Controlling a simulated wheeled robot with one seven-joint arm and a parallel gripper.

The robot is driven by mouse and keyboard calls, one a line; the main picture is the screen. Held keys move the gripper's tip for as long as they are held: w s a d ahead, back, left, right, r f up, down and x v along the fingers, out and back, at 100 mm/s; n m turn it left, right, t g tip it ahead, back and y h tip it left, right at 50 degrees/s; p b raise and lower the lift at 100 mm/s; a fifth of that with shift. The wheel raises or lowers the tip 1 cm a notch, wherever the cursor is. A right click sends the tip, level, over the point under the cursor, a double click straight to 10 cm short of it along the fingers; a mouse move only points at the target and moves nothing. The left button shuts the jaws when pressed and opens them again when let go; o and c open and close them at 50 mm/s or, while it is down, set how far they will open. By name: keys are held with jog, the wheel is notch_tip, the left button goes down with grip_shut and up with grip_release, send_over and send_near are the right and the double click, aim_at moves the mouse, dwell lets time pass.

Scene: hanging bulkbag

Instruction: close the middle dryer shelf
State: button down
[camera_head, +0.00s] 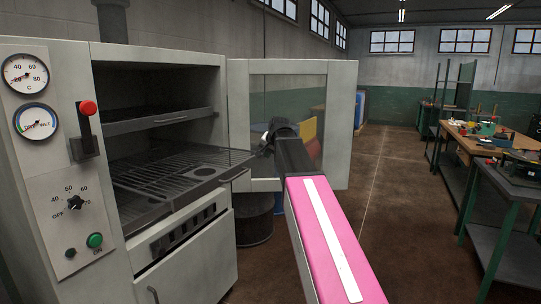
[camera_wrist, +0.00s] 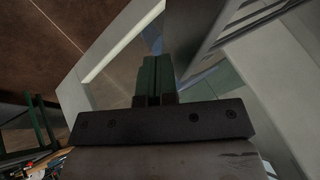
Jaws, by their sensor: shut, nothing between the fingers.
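The grey dryer (camera_head: 72,160) stands on the left in the head view with its glazed door (camera_head: 340,125) swung open. Its middle shelf (camera_head: 170,172), a dark wire rack, sticks out of the opening, and its front edge (camera_head: 205,172) reaches toward the door. My gripper (camera_head: 262,145) is just beyond this front edge, between shelf and door, partly hidden by my arm. In the wrist view my gripper's fingers (camera_wrist: 155,72) are together and empty. A grey slatted metal part, probably the shelf, lies close to their right; I cannot tell if they touch.
An upper shelf (camera_head: 165,119) sits inside the dryer. A control panel with dials and a red-knobbed lever (camera_head: 88,108) is at its left. A dark drum (camera_head: 254,218) stands below the door. Workbenches (camera_head: 490,145) line the right; the floor between is clear.

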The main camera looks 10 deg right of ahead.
aim_at(214, 146)
jog(key=w+a, duration=0.6)
jog(key=a, duration=0.2)
jog(key=w+a, duration=0.6)
jog(key=a, duration=0.1)
jog(key=w+a, duration=0.6)
jog(key=a, duration=0.2)
jog(key=shift+w+a, duration=0.2)
jog(key=shift+a, duration=0.1)
